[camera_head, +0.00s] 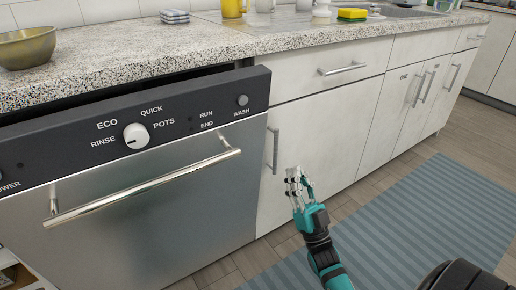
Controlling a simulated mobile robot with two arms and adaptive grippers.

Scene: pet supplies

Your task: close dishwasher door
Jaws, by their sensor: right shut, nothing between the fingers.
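The dishwasher door (150,210) has a steel front, a dark control panel (75,148) with a white knob, and a long bar handle (150,184). It stands almost upright under the counter, with a dark gap along its top edge. My right gripper (294,172) is shut and empty, in front of the white cabinet to the right of the door. It is apart from the door and its handle. My left gripper is not in view.
A speckled counter (130,58) runs above, with a brass bowl (27,47), folded cloth (174,16), yellow mug (232,8) and sponge (352,14) on it. White cabinets (325,130) with bar handles stand to the right. A blue striped mat (420,215) lies on the floor.

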